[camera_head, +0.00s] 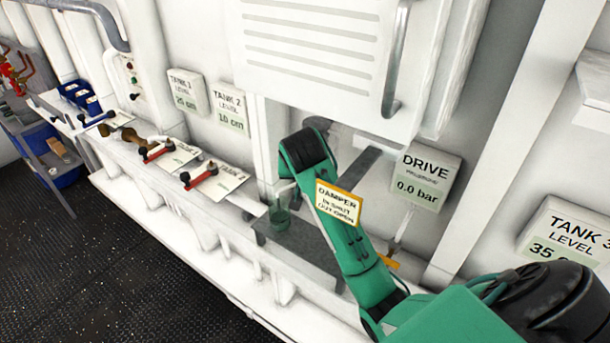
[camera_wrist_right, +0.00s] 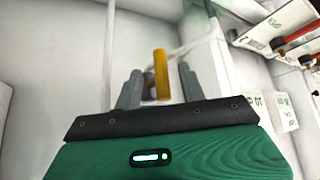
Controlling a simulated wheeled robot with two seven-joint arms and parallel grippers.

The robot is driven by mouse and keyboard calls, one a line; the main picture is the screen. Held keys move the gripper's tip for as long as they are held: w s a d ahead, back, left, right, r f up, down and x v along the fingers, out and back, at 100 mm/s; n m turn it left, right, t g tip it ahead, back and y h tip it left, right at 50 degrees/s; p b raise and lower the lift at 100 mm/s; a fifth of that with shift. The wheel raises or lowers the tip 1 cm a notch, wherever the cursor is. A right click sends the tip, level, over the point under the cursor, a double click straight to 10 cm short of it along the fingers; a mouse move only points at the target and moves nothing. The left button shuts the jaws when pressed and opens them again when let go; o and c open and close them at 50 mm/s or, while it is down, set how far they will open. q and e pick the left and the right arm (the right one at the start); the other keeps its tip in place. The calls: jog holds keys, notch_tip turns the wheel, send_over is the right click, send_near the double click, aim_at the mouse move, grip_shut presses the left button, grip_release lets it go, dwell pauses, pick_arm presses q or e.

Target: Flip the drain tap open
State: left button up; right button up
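A yellow lever (camera_head: 388,262), which looks like the drain tap's handle, shows at the lower end of a pale pipe below the drive gauge. My green right arm partly covers it in the head view. In the right wrist view the yellow handle (camera_wrist_right: 160,75) stands upright in the picture between the two grey fingers of my right gripper (camera_wrist_right: 160,88). The fingers are apart, with gaps visible on both sides of the handle. I cannot tell how deep the handle sits between them. My right gripper is hidden behind the arm in the head view. My left gripper is not in view.
The drive gauge (camera_head: 423,182) reads 0.0 bar. A greenish clear cup (camera_head: 280,218) stands on a grey shelf (camera_head: 312,252). Red-handled taps (camera_head: 200,178) line the ledge at left. Dark floor lies open at lower left.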

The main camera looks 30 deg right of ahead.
jog(key=v, duration=0.7)
jog(key=shift+r, duration=0.2)
dwell(0.4)
jog(key=shift+s+a, duration=0.1)
dwell(0.4)
